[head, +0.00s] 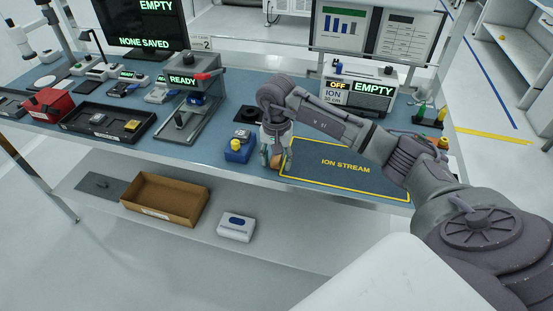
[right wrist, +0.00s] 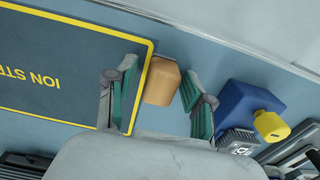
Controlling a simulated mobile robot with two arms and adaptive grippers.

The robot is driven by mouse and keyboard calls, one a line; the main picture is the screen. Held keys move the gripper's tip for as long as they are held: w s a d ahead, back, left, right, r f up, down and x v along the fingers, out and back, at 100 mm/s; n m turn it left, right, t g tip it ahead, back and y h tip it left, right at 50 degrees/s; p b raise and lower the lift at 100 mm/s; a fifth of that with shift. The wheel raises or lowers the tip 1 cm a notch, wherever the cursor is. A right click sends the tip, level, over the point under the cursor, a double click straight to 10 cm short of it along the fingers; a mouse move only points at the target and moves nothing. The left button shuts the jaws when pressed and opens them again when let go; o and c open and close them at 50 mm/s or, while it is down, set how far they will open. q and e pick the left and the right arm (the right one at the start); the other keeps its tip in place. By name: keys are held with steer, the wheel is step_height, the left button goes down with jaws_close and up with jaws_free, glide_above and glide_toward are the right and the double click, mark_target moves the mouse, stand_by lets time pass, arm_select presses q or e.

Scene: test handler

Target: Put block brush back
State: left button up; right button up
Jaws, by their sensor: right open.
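The block brush, a tan wooden block (right wrist: 160,82), lies on the blue bench top beside the yellow-edged ION STREAM mat. In the right wrist view it sits between the green-padded fingers of my right gripper (right wrist: 160,98). The gripper is open, with a visible gap at the finger on the blue holder's side. In the head view my right gripper (head: 276,152) points down at the mat's left edge and hides most of the block. Any bristles are hidden. My left gripper is not in view.
A blue block with a yellow knob (head: 238,150) stands close left of the right gripper. The ION STREAM mat (head: 345,178) is bare to the right. Behind stands an ionizer box (head: 357,95) reading OFF and EMPTY. A black tray (head: 95,133) lies farther left.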

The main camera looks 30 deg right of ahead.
steer(key=shift+r+b, duration=0.3)
steer(key=shift+r, duration=0.15)
step_height(320, 180, up, 11)
steer(key=b, duration=0.2)
steer(key=shift+r+b, duration=0.15)
steer(key=shift+b, duration=0.15)
steer(key=shift+a, duration=0.1)
